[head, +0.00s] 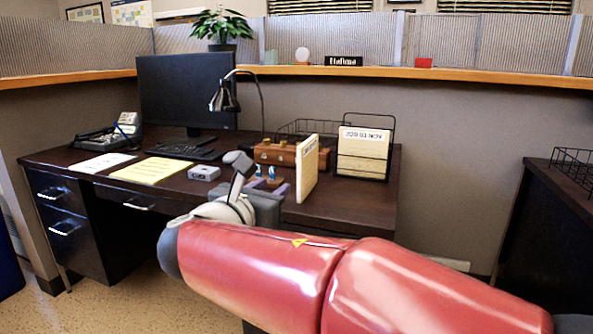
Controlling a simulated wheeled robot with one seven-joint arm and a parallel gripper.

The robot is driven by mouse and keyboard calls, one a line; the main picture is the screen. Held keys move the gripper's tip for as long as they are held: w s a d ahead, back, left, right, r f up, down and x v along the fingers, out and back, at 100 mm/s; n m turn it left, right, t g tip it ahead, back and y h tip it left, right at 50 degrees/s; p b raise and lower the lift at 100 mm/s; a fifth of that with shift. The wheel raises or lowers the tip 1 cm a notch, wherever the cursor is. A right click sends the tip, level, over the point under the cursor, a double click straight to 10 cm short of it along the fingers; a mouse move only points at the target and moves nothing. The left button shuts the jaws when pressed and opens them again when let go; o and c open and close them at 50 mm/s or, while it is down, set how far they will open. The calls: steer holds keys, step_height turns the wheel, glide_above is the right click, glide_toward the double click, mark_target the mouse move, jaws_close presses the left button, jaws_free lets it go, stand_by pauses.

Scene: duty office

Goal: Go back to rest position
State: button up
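My gripper (265,173) is in the head view over the front part of the desk. My red arm stretches across the lower right and hides part of the desk's front.
The dark desk (345,203) holds a monitor (187,90), lamp (224,98), phone (122,129), papers (152,170), a small grey box (204,173), a wooden box (274,153) and a wire file rack (388,142) with folders. A dark cabinet (545,225) stands right. Floor shows lower left.

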steer(key=s+d+f+m+g, duration=0.45)
steer(key=d+m, duration=0.25)
steer(key=d, duration=0.2)
steer(key=s+d+f+m+g, duration=0.4)
steer(key=d+f+m, duration=0.2)
steer(key=d, duration=0.4)
steer(key=s+d+f+m+g+y, duration=0.1)
steer(key=s+f+m+y, duration=0.5)
steer(key=s+m, duration=0.8)
steer(key=shift+s+d+f+m+g+y+p, duration=0.15)
steer(key=shift+s+f+m+g+y+p, duration=0.3)
steer(key=shift+f+m, duration=1.35)
steer(key=shift+w+r, duration=0.2)
